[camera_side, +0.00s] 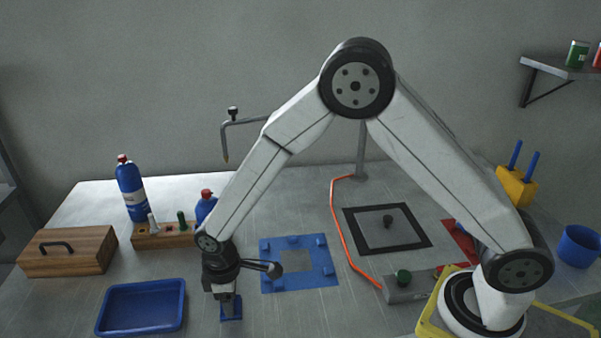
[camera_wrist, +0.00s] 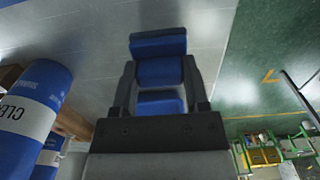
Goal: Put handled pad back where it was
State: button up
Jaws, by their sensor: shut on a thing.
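My gripper (camera_side: 226,296) points down at the front of the table, between the blue tray and the blue fixture. It is shut on the handled pad (camera_side: 232,310), a small blue piece. In the wrist view the pad (camera_wrist: 158,46) shows blue between and beyond the two dark fingers of my gripper (camera_wrist: 160,75). Its lower face is hidden, and I cannot tell whether it touches the table.
A blue tray (camera_side: 141,308) is left of my gripper. A blue square fixture (camera_side: 268,283) lies to the right. Behind are a wooden box (camera_side: 67,262), a wooden rack (camera_side: 160,239) and blue bottles (camera_side: 131,190). An orange hose (camera_side: 341,232) crosses the table.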

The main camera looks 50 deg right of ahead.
jog(key=shift+f, duration=1.4)
jog(key=shift+f, duration=0.1)
jog(key=o, duration=1.2)
jog(key=shift+r, duration=6.15)
jog(key=shift+d, duration=0.1)
